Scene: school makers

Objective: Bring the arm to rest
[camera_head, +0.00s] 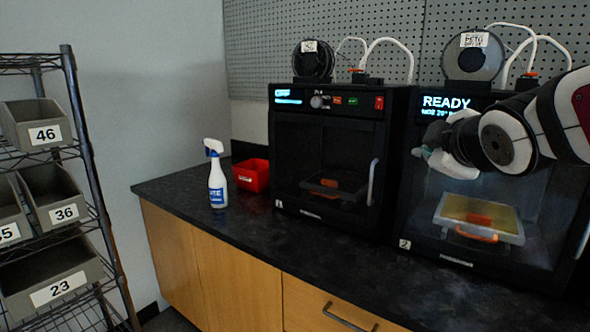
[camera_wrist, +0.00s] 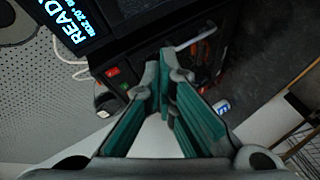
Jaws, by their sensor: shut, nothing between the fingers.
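My arm (camera_head: 510,138) reaches in from the right edge in the head view, in front of the right-hand printer (camera_head: 470,182). My gripper (camera_head: 432,155) is at its left end, in front of that printer's upper part, and looks apart from the counter. In the wrist view my gripper (camera_wrist: 164,88) has its teal-lined fingers shut at the tips, with nothing between them. The printer's READY display (camera_wrist: 72,18) shows at the upper left of the wrist view.
The left-hand printer (camera_head: 328,150) stands on the dark counter (camera_head: 320,262). A spray bottle (camera_head: 217,180) and a red bin (camera_head: 251,174) are left of it. A wire rack (camera_head: 84,150) with numbered bins stands at far left. The counter's front strip is clear.

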